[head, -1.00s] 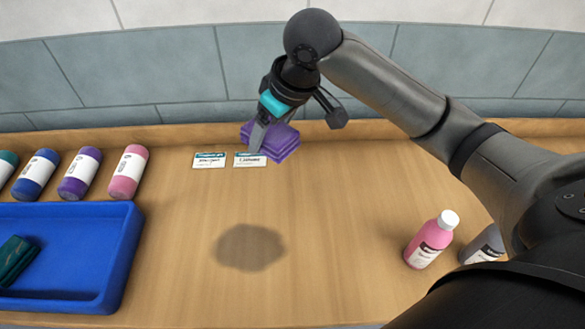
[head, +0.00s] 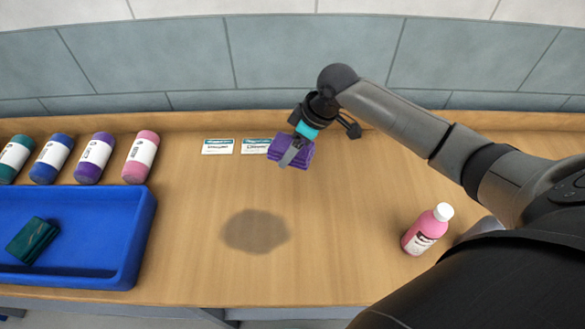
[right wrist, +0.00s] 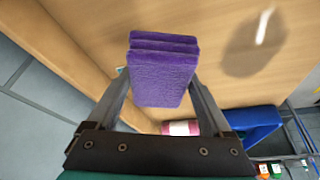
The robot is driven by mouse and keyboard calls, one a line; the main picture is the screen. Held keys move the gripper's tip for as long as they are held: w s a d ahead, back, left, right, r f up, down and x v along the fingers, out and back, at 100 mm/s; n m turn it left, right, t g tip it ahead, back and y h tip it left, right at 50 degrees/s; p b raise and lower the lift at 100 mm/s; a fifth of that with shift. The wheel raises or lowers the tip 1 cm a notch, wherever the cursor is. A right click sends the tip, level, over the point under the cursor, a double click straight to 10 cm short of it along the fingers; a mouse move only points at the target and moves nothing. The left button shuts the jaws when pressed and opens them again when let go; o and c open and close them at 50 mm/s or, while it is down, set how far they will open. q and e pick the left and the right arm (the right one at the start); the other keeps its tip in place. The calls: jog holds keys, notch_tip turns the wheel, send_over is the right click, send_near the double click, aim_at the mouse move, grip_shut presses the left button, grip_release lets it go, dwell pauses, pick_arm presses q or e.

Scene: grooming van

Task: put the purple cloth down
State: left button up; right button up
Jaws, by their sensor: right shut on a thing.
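The purple cloth (head: 302,154) is a folded block held in my right gripper (head: 291,152). In the right wrist view the cloth (right wrist: 163,70) sits between the two fingers (right wrist: 158,92), which press on its sides. In the head view the gripper and cloth are over the back part of the wooden counter (head: 350,230), just right of two small white label cards (head: 218,146). The cloth looks held above the counter; its height is hard to tell. My left gripper is not in view.
A blue tray (head: 138,240) with a dark green block (head: 33,240) stands at the left. Several labelled bottles (head: 95,158) lie behind it. A pink bottle (head: 425,232) with a white cap stands at the right. A dark round patch (head: 256,231) marks the bare middle counter.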

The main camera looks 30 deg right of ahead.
aim_at(288, 174)
notch_tip(288, 174, down, 8)
jog(key=shift+r+b, duration=0.1)
jog(key=shift+b, duration=0.45)
